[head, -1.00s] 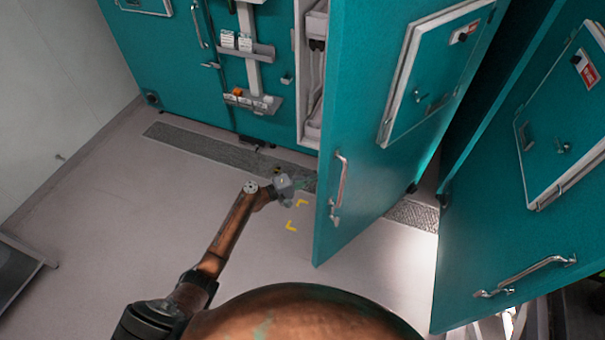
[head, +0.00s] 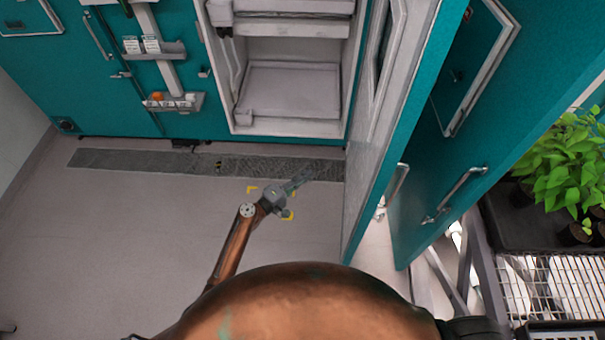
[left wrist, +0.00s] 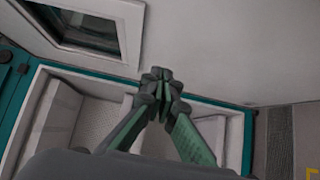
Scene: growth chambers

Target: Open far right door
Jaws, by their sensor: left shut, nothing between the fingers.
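A teal door (head: 408,85) stands swung wide open from its chamber (head: 290,85), with its pale inner face (head: 357,180) turned toward my left gripper. Its handle (head: 400,182) shows at the outer side. My left gripper (head: 314,172) is shut and empty, in front of the opening and left of the door's inner face. In the left wrist view, the closed fingertips (left wrist: 162,76) are in front of the pale inner face (left wrist: 215,40) with its window (left wrist: 90,25); I cannot tell whether they touch it. My right gripper is out of view.
Another teal door (head: 450,150) with a long handle (head: 458,193) stands close on the right. Beyond it are a plant (head: 565,165) and a metal mesh rack (head: 560,285). A closed teal front (head: 90,90) is at left. The floor (head: 110,240) at left is clear, with a grate (head: 130,160).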

